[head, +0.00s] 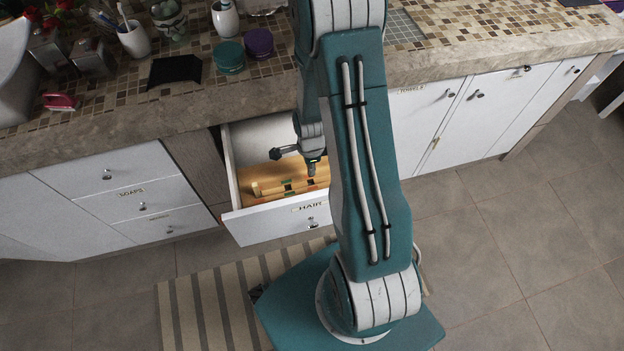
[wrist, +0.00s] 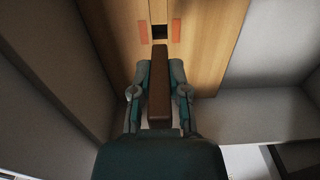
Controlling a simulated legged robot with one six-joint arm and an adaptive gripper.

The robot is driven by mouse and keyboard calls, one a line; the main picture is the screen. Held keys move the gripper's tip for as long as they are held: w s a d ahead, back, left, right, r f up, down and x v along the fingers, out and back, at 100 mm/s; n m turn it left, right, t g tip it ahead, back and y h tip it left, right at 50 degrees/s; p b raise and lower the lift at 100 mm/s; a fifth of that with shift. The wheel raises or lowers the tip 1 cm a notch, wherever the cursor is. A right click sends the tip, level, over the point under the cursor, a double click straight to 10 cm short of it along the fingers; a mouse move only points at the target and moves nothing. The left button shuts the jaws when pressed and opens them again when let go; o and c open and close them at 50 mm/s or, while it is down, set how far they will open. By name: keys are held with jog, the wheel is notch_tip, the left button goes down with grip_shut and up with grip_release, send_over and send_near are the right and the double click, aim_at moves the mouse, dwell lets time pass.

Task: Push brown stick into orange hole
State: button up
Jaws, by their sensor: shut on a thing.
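The brown stick (wrist: 159,95) is long and square-edged, and it lies between the two fingers of my gripper (wrist: 159,68) in the wrist view. Its far end points at a dark square hole (wrist: 159,31) with an orange mark on each side, in a light wooden block (wrist: 205,45). The stick's end appears just short of the hole's near edge; I cannot tell whether they touch. In the head view my gripper (head: 312,170) is over the wooden block (head: 262,188) inside the open drawer. The stick cannot be made out there.
The open drawer (head: 262,225), labelled HAIR, has walls close around the block. The stone counter edge (head: 235,108) overhangs behind it. Jars, a cup (head: 134,40) and a black item (head: 175,71) stand on the counter. A striped rug (head: 205,300) lies on the floor.

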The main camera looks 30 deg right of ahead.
jog(key=shift+f, duration=3.25)
jog(key=o, duration=0.8)
jog(key=shift+c, duration=0.2)
notch_tip(320, 180, up, 12)
jog(key=shift+w+r, duration=0.1)
jog(key=shift+r, duration=0.15)
notch_tip(320, 180, up, 10)
jog(key=a+n+t, duration=0.2)
jog(key=a+n, duration=0.1)
jog(key=n, duration=0.2)
jog(key=s+a+r+n+t, duration=0.1)
jog(key=s+a+r+n, duration=0.3)
jog(key=s+r+n, duration=0.2)
jog(key=s+a+r+n+t, duration=0.2)
jog(key=s+a+r+n, duration=0.2)
jog(key=r+n, duration=0.6)
notch_tip(320, 180, up, 4)
jog(key=s, duration=0.2)
jog(key=shift+s+r+t, duration=0.2)
jog(key=shift+s+t, duration=0.1)
jog(key=shift+s, duration=0.1)
